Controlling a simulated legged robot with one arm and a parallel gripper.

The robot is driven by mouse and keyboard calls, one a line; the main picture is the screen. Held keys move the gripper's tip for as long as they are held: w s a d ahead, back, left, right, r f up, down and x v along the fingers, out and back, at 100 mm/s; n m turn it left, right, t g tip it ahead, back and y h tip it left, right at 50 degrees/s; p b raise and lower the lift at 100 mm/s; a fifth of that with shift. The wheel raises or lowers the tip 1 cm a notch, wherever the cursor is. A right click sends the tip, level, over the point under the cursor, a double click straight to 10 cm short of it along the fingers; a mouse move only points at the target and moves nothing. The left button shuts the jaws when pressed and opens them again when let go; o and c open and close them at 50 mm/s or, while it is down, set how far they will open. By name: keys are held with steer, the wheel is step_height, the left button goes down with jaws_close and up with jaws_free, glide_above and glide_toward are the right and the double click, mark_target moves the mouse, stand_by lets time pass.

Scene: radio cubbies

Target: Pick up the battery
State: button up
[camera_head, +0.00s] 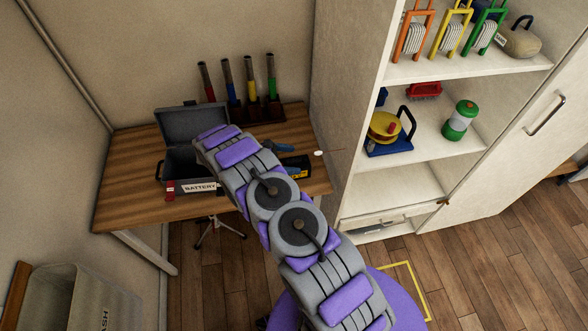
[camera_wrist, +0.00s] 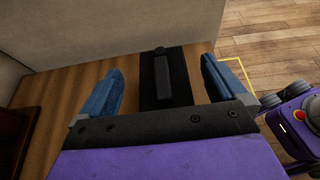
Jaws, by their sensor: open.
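A black block with a raised strip, which looks like the battery (camera_wrist: 178,68), lies on the wooden table (camera_wrist: 60,85) in the wrist view. The blue fingers of my gripper (camera_wrist: 162,66) are apart, one on each side of the block, with a gap to each. I cannot tell how far above it they are. In the head view a black and yellow block, apparently the same battery (camera_head: 297,168), lies near the table's right edge. A blue finger of my gripper (camera_head: 277,147) shows just behind it; my arm hides the rest.
An open grey case (camera_head: 187,125) labelled "BATTERY" stands on the table, left of my arm. Several coloured tubes (camera_head: 240,85) stand in a rack behind. A white shelf unit (camera_head: 415,180) stands close to the table's right. A bin (camera_head: 70,300) is at lower left.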

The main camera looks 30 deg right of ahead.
steer(key=shift+x, duration=0.9)
steer(key=shift+a, duration=0.55)
steer(key=shift+c, duration=1.3)
steer(key=shift+d, duration=0.4)
steer(key=c, duration=0.6)
steer(key=shift+a, duration=0.2)
jaws_close()
